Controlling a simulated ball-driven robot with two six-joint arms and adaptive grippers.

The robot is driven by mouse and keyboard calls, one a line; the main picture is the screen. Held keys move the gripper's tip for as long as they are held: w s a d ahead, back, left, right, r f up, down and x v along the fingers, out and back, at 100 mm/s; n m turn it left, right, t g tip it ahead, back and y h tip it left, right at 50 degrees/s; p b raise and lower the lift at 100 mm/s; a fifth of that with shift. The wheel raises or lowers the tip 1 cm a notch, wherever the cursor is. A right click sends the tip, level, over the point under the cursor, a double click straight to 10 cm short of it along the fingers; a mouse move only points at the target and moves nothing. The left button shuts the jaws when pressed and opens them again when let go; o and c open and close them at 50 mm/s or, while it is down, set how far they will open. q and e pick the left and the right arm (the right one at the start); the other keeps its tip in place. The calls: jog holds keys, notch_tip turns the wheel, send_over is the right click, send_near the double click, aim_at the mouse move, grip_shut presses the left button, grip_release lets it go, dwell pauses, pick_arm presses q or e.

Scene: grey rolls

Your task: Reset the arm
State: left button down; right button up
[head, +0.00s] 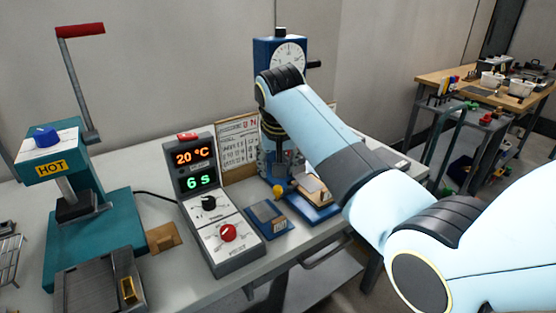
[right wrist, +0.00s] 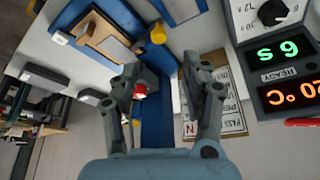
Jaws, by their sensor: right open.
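My right arm (head: 310,130) reaches in from the right in the head view, its far end in front of the blue dial gauge stand (head: 264,47). My right gripper (right wrist: 163,65) shows in the right wrist view with its two dark fingers spread apart and nothing held between them. Behind the fingers is the stand's blue column. A small red part (right wrist: 140,91) shows beside the left finger; whether it touches cannot be told. In the head view the gripper is mostly hidden among the stand's parts. My left gripper is in neither view.
A control box (head: 215,215) reads 20 °C and 6 S. A teal hot press (head: 95,235) with a red-handled lever stands left. A small blue tray (head: 268,218) and a blue base with a tan block (head: 313,190) lie on the grey bench (head: 185,285). A wooden table (head: 440,75) stands far right.

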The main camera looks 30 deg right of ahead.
jog(key=shift+s+a+r, duration=0.1)
jog(key=shift+s+r, duration=0.2)
jog(key=shift+r, duration=0.3)
